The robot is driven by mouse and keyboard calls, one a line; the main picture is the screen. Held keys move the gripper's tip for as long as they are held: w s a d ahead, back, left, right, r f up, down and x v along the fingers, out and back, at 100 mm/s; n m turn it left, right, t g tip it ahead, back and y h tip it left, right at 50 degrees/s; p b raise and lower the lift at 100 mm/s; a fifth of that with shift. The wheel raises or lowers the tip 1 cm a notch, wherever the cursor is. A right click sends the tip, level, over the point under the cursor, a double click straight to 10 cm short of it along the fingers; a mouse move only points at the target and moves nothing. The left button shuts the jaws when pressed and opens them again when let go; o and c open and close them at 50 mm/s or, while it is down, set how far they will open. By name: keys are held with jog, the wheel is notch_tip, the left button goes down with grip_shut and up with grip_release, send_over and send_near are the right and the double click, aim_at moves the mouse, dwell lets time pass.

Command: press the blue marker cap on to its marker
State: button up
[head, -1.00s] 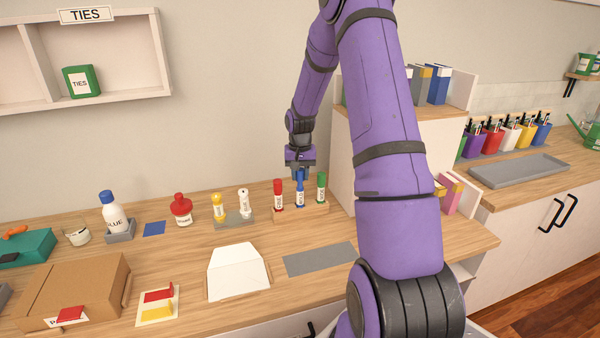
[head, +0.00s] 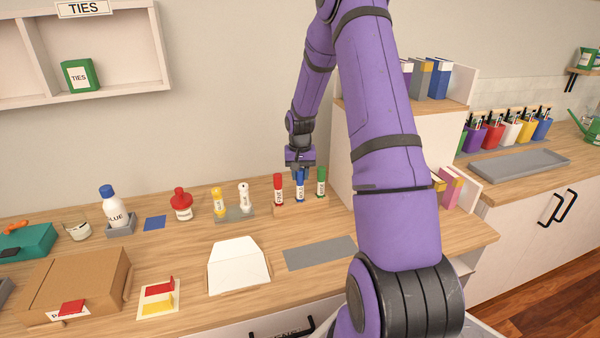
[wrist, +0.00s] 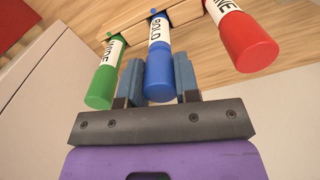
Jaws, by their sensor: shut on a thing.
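The blue marker (head: 300,191), labelled BOLD, stands upright in the middle of a small wooden rack (head: 290,212). A red marker (head: 278,187) stands left of it and a green marker (head: 321,182) right of it. My gripper (head: 300,171) points down over the blue marker, fingers on both sides of its cap. In the wrist view the blue cap (wrist: 159,78) lies between my two blue finger pads (wrist: 158,82), shut on it. The cap meets the white label band (wrist: 159,31); I see no clear gap there.
The red and green caps stand close beside my fingers. A grey holder (head: 236,215) with yellow and white bottles is to the left. A white cabinet side (head: 345,160) rises close on the right. A grey mat (head: 318,254) lies clear in front.

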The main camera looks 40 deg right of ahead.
jog(key=shift+f, duration=0.4)
jog(key=o, duration=0.9)
jog(key=shift+o, duration=0.2)
notch_tip(320, 180, up, 11)
jog(key=shift+f, duration=0.1)
